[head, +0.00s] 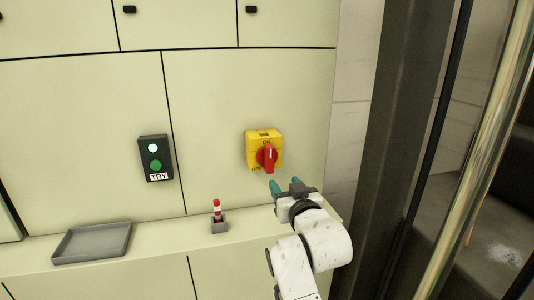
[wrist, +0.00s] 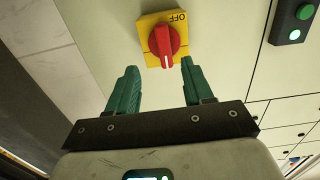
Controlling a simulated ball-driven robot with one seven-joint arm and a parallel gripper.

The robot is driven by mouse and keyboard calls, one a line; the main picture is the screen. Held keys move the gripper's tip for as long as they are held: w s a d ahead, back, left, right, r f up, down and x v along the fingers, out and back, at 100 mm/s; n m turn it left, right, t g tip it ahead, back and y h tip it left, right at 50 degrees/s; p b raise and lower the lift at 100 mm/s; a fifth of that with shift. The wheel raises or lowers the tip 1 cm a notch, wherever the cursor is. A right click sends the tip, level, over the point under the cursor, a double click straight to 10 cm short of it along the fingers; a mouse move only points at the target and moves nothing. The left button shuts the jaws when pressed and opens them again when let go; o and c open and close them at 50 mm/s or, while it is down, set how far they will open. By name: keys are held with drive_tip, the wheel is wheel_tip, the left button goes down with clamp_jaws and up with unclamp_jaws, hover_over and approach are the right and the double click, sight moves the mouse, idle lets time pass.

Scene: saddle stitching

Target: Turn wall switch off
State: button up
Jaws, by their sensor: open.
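The wall switch is a yellow box (head: 252,137) with a red rotary knob (head: 267,157), fixed to the pale panel. In the head view the knob stands about upright, its white mark at the top towards the ON label, with OFF at lower left. In the wrist view the yellow plate (wrist: 147,22) and red knob (wrist: 164,40) appear ahead, between and beyond my fingertips. My gripper (head: 286,184) is open and empty, just below and to the right of the knob, apart from it. Its green fingers also show in the wrist view (wrist: 160,70).
A dark button box (head: 146,160) with a lit lamp and green button, labelled TRY, is left of the switch. A small red-and-white item stands in a grey holder (head: 219,226) on the ledge. A grey tray (head: 122,243) lies at left. A dark post (head: 400,110) rises at right.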

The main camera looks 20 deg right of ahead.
sight(271, 159)
drive_tip(key=shift+t, duration=0.3)
drive_tip(key=w, duration=0.4)
drive_tip(key=w+r+p, duration=0.1)
drive_tip(key=w, duration=0.7)
drive_tip(key=shift+a+r+p, duration=0.25)
drive_tip(key=shift+r+p, duration=0.1)
drive_tip(key=shift+r, duration=0.05)
clamp_jaws()
